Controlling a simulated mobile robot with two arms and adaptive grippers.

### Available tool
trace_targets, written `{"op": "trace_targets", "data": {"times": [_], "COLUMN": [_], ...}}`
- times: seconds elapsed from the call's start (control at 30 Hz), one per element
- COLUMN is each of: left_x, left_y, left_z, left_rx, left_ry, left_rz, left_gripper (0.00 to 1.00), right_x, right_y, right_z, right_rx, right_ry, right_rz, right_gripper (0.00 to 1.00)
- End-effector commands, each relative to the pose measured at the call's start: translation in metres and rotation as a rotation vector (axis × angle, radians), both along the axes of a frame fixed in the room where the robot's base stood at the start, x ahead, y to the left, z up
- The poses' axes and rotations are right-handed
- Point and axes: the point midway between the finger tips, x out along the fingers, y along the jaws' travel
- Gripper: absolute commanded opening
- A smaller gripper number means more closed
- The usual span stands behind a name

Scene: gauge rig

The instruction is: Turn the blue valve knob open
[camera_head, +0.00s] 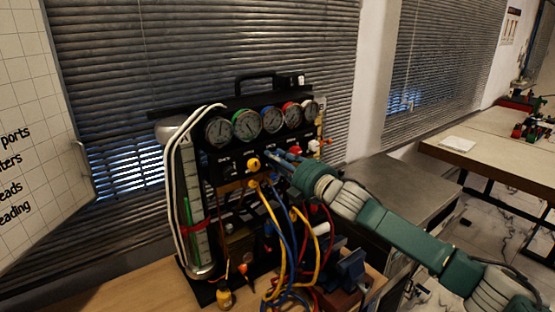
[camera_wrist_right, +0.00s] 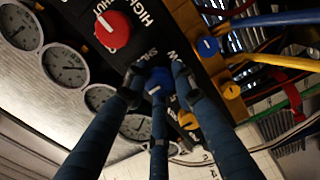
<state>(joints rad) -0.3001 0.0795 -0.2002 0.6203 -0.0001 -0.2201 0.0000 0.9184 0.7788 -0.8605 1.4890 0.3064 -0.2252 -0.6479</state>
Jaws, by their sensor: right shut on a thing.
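The blue valve knob (camera_wrist_right: 157,82) sits on the dark front panel of the gauge rig, between the red knob (camera_wrist_right: 113,30) and the yellow knob (camera_wrist_right: 188,120). My right gripper (camera_head: 273,158) reaches the panel from the right, and its fingers cover most of the blue knob in the head view. In the right wrist view my right gripper (camera_wrist_right: 155,78) has its fingers around the blue knob, shut on it. The yellow knob (camera_head: 253,164) and the red knob (camera_head: 295,150) also show in the head view. My left gripper is not in view.
Several round gauges (camera_head: 246,125) stand in a row above the knobs. Yellow and blue hoses (camera_head: 271,215) hang from ports below. A white tube (camera_head: 172,190) runs down the rig's left side. A grey bench (camera_head: 400,185) lies behind my right arm.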

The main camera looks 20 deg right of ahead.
Motion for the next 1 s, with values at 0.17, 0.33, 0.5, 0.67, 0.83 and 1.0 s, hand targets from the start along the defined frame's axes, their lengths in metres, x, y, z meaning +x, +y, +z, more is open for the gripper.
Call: {"op": "trace_targets", "data": {"times": [0.17,0.33,0.5,0.67,0.83,1.0], "left_x": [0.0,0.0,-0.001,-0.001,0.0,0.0], "left_y": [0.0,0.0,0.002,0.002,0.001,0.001], "left_z": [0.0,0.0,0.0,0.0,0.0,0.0], "left_rx": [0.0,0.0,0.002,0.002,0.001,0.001], "left_ry": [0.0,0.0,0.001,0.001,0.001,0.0], "left_rz": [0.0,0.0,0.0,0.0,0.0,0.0], "left_gripper": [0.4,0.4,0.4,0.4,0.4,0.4], "right_x": [0.0,0.0,0.0,-0.011,-0.042,-0.078], "right_y": [0.001,0.001,0.0,-0.004,-0.016,-0.028], "right_z": [-0.001,-0.001,-0.001,-0.002,-0.004,-0.004], "right_rx": [-0.002,-0.001,0.001,0.0,-0.003,-0.002], "right_ry": [0.002,0.002,0.001,0.003,0.004,0.005], "right_rz": [0.0,0.0,0.0,0.0,0.0,0.001], "right_gripper": [0.32,0.45,0.45,0.45,0.45,0.45]}}
